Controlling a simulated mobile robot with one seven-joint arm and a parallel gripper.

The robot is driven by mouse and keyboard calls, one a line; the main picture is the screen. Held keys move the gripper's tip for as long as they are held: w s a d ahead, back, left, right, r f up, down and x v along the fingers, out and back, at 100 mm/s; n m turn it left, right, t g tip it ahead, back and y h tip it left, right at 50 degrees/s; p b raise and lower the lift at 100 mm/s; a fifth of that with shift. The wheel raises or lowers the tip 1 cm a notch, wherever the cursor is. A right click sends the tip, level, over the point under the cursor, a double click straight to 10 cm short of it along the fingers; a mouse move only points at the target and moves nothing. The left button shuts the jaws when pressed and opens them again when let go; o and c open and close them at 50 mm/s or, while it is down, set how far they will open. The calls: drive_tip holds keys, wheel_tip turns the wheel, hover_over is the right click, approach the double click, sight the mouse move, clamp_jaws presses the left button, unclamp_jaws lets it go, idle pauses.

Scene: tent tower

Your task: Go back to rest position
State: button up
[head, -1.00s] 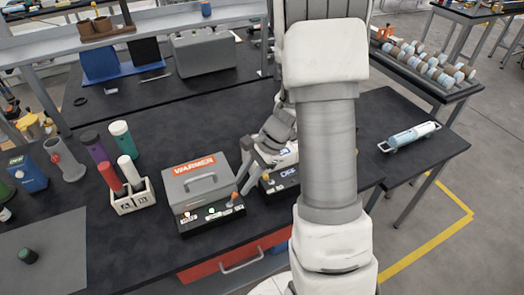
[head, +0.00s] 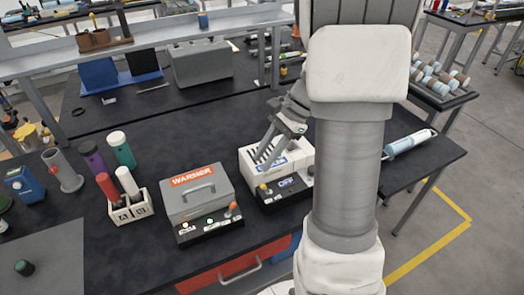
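My arm rises through the right of the head view, and my gripper (head: 268,148) hangs in front of and above a white device (head: 252,158) with a black front panel marked OFF. Its fingers point down and left. They overlap the slotted top of the device, so I cannot tell how far apart they are or whether they touch it. No held object shows. To the left stands the grey box labelled WARMER (head: 196,192), lid closed, with an orange-tipped lever (head: 234,208) and small lights on its black front panel.
The dark workbench (head: 150,245) also bears a white rack (head: 131,208) with red and white tubes, green and purple cylinders, and a blue device (head: 25,185). A grey case (head: 202,65) stands at the back. A blue-and-white tube (head: 408,142) lies to the right of my arm.

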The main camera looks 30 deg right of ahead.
drive_tip(key=s+a+r+n+t+h, duration=0.5)
drive_tip(key=s+a+r+n, duration=0.4)
drive_tip(key=s+r+n, duration=0.4)
drive_tip(key=s+n+h, duration=0.1)
drive_tip(key=n, duration=0.2)
drive_tip(key=shift+a, duration=0.3)
